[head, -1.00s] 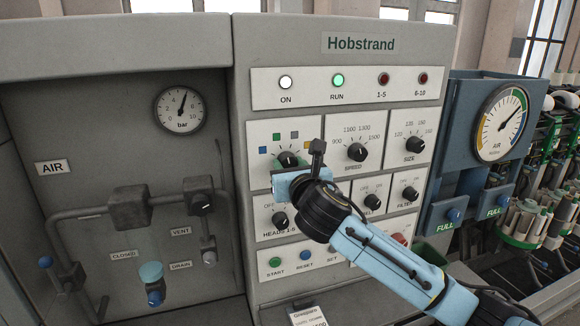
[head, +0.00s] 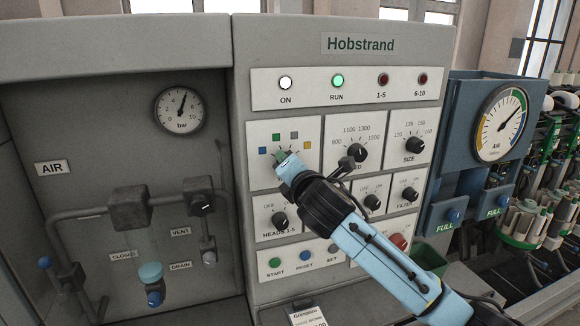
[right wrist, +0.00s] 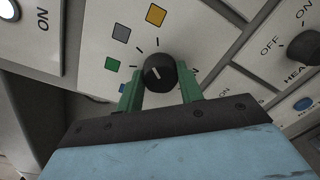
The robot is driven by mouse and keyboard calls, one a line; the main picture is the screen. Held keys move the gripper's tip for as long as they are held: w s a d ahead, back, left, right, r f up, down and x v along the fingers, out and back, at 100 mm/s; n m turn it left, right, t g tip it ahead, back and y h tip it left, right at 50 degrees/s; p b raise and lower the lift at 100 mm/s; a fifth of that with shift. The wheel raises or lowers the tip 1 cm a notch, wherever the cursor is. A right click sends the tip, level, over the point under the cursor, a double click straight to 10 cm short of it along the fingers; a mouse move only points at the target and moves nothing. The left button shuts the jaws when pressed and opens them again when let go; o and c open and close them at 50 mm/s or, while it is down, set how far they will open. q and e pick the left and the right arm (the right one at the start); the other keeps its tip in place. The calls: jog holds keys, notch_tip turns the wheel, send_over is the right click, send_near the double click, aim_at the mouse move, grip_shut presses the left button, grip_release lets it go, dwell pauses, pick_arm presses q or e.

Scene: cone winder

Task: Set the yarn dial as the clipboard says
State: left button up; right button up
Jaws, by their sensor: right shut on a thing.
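The yarn dial is a black knob (right wrist: 160,72) with a pale pointer line, seen in the right wrist view. Blue, green (right wrist: 112,64), grey (right wrist: 121,33) and orange (right wrist: 156,14) squares ring it. The line seems to slant toward the grey and green side; I cannot tell the exact mark. My right gripper (right wrist: 160,88) has its green fingers shut on the knob's sides. In the head view this gripper (head: 281,158) covers the knob. A paper (head: 308,316), perhaps the clipboard's sheet, is cut off at the bottom; its writing is too small to read. My left gripper is out of view.
The speed knob (head: 357,152) is close to my right wrist. The heads 1-5 knob (head: 279,219) is below the dial, above the start button (head: 275,262). The size knob (head: 413,145) is farther right. The RUN lamp (head: 338,80) glows green.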

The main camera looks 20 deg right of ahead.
jog(key=shift+m, duration=2.1)
jog(key=o, duration=1)
jog(key=s+b, duration=0.2)
jog(key=s, duration=1.1)
jog(key=shift+s+d+r+b, duration=0.2)
jog(key=shift+d+r+b, duration=0.05)
jog(key=shift+r+b, duration=0.1)
jog(key=shift+y, duration=0.3)
